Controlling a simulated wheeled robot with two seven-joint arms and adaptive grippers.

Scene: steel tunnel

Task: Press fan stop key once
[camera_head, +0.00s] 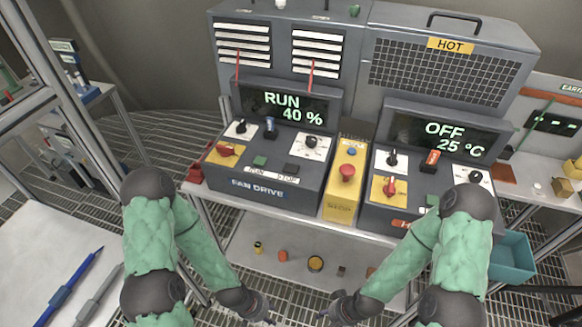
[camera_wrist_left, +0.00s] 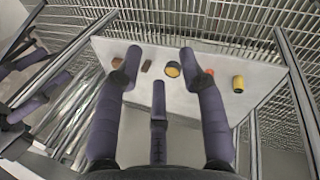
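The fan drive panel (camera_head: 262,189) stands on the bench, and its display (camera_head: 284,103) reads RUN 40 %. A green key (camera_head: 260,161) and a dark key (camera_head: 292,168) sit side by side on its sloped face. The small label under the dark key appears to read STOP. My left gripper (camera_head: 264,311) is low in front of the bench, well below and apart from the keys. In the left wrist view its fingers (camera_wrist_left: 159,64) are spread and empty. My right gripper (camera_head: 334,306) is also low in front of the bench; its fingers are too small to judge.
A yellow box with a red mushroom button (camera_head: 347,173) stands right of the fan panel. Beyond it is the heater panel with an OFF 25 °C display (camera_head: 445,137). Knobs and a red switch (camera_head: 226,150) surround the keys. A lower shelf (camera_head: 262,272) holds several small items.

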